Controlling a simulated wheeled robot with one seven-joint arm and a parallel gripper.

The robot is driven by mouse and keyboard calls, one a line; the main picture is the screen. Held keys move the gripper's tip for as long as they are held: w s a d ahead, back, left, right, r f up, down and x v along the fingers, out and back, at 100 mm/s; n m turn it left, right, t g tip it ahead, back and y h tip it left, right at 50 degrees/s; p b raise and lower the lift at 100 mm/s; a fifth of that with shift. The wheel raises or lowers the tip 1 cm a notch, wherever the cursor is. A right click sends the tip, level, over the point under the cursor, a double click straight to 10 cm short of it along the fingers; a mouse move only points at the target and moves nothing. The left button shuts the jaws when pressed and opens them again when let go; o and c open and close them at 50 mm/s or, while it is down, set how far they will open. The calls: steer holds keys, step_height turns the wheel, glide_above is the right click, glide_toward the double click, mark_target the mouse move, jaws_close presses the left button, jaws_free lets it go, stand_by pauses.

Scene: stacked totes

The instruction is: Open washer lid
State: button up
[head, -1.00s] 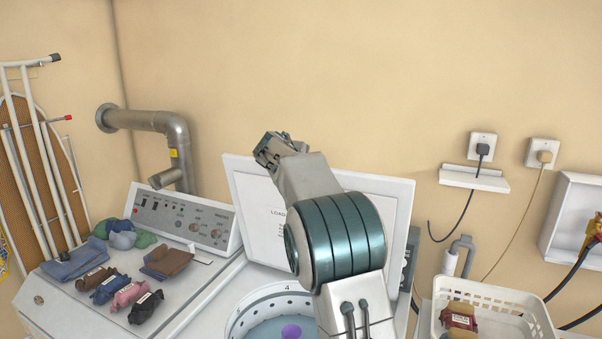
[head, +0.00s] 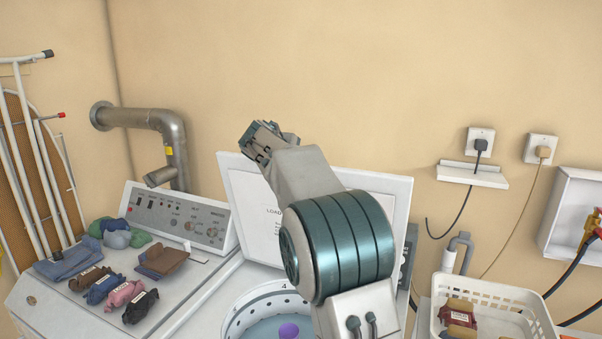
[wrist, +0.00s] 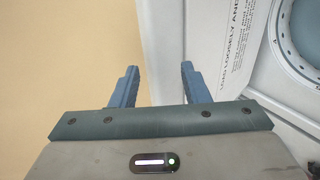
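The white washer lid (head: 396,190) stands raised, close to upright, behind the washer opening in the head view. Below it the round washer tub (head: 238,322) is uncovered, with a purple item inside. My gripper (head: 258,140) is at the lid's upper left edge in the head view, and my arm covers much of the lid.
A control panel (head: 178,216) and several folded or rolled clothes lie on the machine at left. A metal pipe (head: 170,130) is on the wall behind. A white basket (head: 490,290) stands at right, near wall sockets and cords. The wall above the lid is clear.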

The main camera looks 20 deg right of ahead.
steer(key=b+v, duration=0.2)
steer(key=v, duration=0.7)
steer(key=shift+s+r, duration=0.2)
steer(key=shift+s, duration=0.1)
steer(key=s+f+m+g+y, duration=0.1)
steer(key=s+f+m+y, duration=0.1)
steer(key=s+f, duration=0.7)
steer(key=s+f+m+g+y+b, duration=0.1)
steer(key=s+f+m, duration=0.4)
steer(key=s+f, duration=0.5)
steer(key=s+f+m+g+y+b, duration=0.1)
steer(key=s+f+m+g+y, duration=0.2)
steer(key=s+f, duration=0.6)
steer(key=s+y, duration=0.1)
steer(key=s, duration=0.9)
steer(key=shift+a+f, duration=0.15)
steer(key=shift+a, duration=0.15)
